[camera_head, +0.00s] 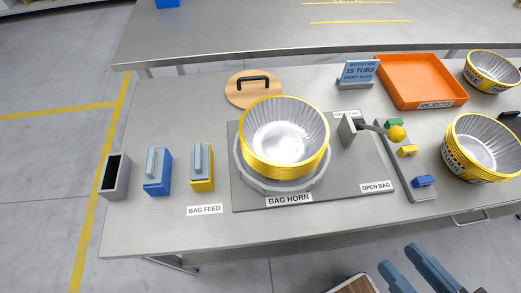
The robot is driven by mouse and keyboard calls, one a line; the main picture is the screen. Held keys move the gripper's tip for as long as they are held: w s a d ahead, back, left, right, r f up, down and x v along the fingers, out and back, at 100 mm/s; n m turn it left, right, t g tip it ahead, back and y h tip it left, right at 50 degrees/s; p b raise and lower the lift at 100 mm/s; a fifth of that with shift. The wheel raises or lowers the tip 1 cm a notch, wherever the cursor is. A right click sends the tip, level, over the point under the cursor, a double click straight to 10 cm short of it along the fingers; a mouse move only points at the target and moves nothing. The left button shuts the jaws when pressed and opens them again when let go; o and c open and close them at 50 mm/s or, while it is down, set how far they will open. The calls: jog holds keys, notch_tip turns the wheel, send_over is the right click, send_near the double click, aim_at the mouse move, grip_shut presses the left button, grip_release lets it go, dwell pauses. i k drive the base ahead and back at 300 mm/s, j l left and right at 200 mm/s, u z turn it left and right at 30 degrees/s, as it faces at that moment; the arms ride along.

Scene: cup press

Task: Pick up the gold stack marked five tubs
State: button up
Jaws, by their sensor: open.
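A gold-rimmed stack of ribbed, silver-lined tubs (452,158) stands at the right of the table, with dark lettering on its side too small to read surely. A smaller gold stack (481,78) at the far right back has a label that seems to read THREE. Another gold stack (285,169) sits on the round bag horn base in the middle, with no marking visible. My gripper (397,256) is at the bottom right, in front of the table's front edge. Its two blue-grey fingers are apart and empty, clear of all the stacks.
A lever with a yellow knob (397,133) and a strip with coloured blocks (411,175) stand left of the right stack. An orange rejects tray (405,75) and batch card (357,73) are behind. A wooden lid (238,95) lies behind the horn. The front right table top is bare.

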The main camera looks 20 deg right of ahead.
aim_at(478, 148)
jog(key=z, duration=1.4)
